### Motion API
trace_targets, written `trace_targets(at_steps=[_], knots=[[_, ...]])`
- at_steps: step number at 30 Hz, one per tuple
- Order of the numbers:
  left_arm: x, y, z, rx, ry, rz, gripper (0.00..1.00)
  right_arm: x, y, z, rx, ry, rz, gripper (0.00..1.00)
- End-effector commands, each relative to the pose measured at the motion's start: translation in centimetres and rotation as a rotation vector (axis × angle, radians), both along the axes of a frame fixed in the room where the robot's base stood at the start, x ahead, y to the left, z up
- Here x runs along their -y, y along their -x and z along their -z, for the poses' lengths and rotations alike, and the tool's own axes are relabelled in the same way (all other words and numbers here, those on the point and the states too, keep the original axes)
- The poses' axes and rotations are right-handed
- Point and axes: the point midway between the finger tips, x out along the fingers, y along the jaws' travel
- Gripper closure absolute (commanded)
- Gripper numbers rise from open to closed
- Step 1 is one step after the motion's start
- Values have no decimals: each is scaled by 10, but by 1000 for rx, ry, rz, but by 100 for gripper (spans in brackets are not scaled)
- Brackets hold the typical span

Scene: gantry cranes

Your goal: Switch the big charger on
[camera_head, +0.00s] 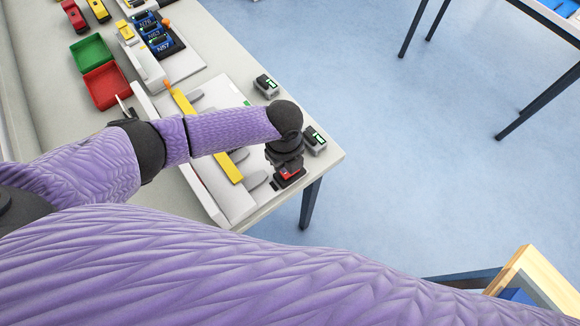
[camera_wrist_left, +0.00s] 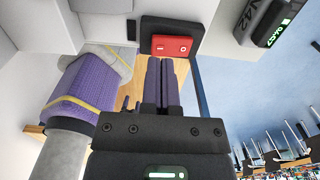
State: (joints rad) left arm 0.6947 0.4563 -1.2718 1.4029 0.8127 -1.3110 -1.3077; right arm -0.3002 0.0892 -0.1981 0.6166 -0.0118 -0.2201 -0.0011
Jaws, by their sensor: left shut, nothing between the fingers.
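A red rocker switch (camera_wrist_left: 172,46), marked I and O, sits in a black plate (camera_wrist_left: 150,29) on a white housing in the left wrist view. In the head view, a bit of the red switch (camera_head: 290,173) shows under my left gripper (camera_head: 287,161), near the table corner. The white housing (camera_head: 238,200), which I take for the big charger, extends to the left of it. My left gripper (camera_wrist_left: 167,62) is shut and empty, its tips just short of the switch in the wrist picture. Whether they touch it, and which side is pressed, I cannot tell. My right gripper is not in view.
Two small grey units with green displays stand at the table's right edge, one far (camera_head: 267,85) and one (camera_head: 314,141) close beside my gripper. Red (camera_head: 106,86) and green (camera_head: 91,53) trays lie further back. Open floor (camera_head: 420,180) is to the right.

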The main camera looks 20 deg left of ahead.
Motion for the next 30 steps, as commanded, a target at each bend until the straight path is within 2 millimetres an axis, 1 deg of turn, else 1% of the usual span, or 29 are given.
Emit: trace_targets(at_steps=[13, 30], knots=[[0, 0, 1, 0, 0, 0, 100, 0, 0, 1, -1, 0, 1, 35], [0, 0, 9, 0, 0, 0, 100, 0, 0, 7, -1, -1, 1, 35]])
